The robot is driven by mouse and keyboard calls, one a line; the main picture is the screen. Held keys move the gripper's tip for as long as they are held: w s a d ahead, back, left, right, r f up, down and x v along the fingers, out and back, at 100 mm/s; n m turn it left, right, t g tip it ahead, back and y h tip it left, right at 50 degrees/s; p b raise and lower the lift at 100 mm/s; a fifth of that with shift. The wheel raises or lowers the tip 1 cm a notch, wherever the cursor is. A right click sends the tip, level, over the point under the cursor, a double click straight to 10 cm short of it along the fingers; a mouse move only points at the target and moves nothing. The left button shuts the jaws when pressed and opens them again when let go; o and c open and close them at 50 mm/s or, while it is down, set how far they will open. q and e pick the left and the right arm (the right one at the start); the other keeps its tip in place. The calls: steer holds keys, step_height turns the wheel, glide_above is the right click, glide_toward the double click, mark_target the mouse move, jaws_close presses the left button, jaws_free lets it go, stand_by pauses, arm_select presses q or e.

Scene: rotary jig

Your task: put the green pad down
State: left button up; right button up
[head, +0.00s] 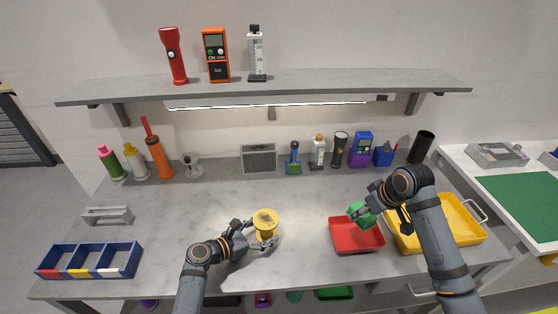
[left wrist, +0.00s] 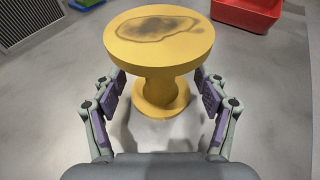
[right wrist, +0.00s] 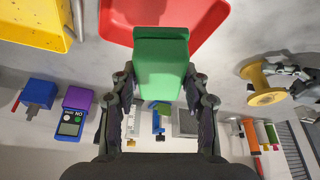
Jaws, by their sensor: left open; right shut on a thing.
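The green pad (head: 362,215) is a small green block held by my right gripper (head: 374,211) over the red tray (head: 345,246). In the right wrist view the pad (right wrist: 160,60) sits between the two fingers, with the red tray (right wrist: 118,22) behind it. Whether the pad touches the tray is hard to tell. My left gripper (head: 262,236) is open around the yellow spool (head: 266,217), its fingers on either side. In the left wrist view the spool (left wrist: 160,42) stands upright with a dark smudge on its top, and the fingers flank its narrow middle.
A yellow tray (head: 462,232) stands right of the red tray, partly behind my right arm. A blue divided bin (head: 88,246) is at the front left. Bottles, torches and meters line the back, with a speaker-like grey box (head: 259,158).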

mark_target(372, 223)
steer(key=shift+r, duration=0.15)
stand_by(0.4)
step_height(372, 223, down, 10)
steer(key=shift+f, duration=0.1)
stand_by(0.6)
steer(key=shift+f, duration=0.1)
steer(key=o, duration=1.2)
steer(key=shift+o, duration=0.2)
steer(key=v, duration=1.1)
steer(key=shift+s+d, duration=0.15)
steer(key=shift+s+r, duration=0.15)
steer(key=shift+r, duration=0.45)
